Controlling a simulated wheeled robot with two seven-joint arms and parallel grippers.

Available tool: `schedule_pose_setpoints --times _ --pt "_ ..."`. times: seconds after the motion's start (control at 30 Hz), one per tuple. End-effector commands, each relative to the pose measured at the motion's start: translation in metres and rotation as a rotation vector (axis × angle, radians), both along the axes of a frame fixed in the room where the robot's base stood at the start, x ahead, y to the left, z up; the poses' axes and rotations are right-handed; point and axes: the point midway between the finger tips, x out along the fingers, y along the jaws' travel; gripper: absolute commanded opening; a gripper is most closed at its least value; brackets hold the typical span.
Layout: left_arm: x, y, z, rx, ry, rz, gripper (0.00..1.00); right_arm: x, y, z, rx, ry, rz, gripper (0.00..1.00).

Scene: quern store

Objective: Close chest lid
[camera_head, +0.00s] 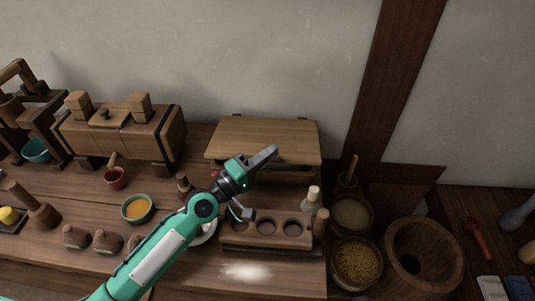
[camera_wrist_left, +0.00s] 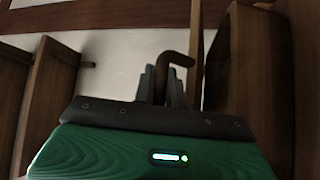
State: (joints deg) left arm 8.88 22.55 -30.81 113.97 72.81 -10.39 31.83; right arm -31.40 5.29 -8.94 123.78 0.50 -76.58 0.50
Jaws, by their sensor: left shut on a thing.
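The chest is a wooden box (camera_head: 232,171) at the back middle of the bench, with a flat light-wood lid (camera_head: 262,137) over it. My left gripper (camera_head: 263,158) is at the lid's front edge in the head view, hiding part of the chest front. In the left wrist view, its grey fingers (camera_wrist_left: 162,85) are shut on a dark hooked handle (camera_wrist_left: 176,60). There a thin board edge (camera_wrist_left: 196,45) stands beside the thick brown box side (camera_wrist_left: 258,80), with a narrow gap between them. My right gripper is not in view.
A holed wooden rack (camera_head: 240,241) with bottles stands in front of the chest. A teal bowl (camera_head: 138,209) and small pots are to the left, near a wooden mill box (camera_head: 122,136). Grain baskets (camera_head: 357,262) and a mortar (camera_head: 424,258) stand right.

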Motion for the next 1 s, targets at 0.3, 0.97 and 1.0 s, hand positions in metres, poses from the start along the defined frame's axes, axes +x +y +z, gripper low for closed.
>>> schedule_pose_setpoints --times 0.3,0.97,1.0 --pt "-0.0010 0.0000 -0.0027 0.001 0.001 -0.001 0.00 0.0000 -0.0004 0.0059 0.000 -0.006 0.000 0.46" --pt "-0.0009 -0.0001 -0.0024 0.000 0.000 -0.001 0.22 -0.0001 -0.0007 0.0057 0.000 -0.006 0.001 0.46" --pt "-0.0009 -0.0002 -0.0026 0.000 0.000 -0.001 0.22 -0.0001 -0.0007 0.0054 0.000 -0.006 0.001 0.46"
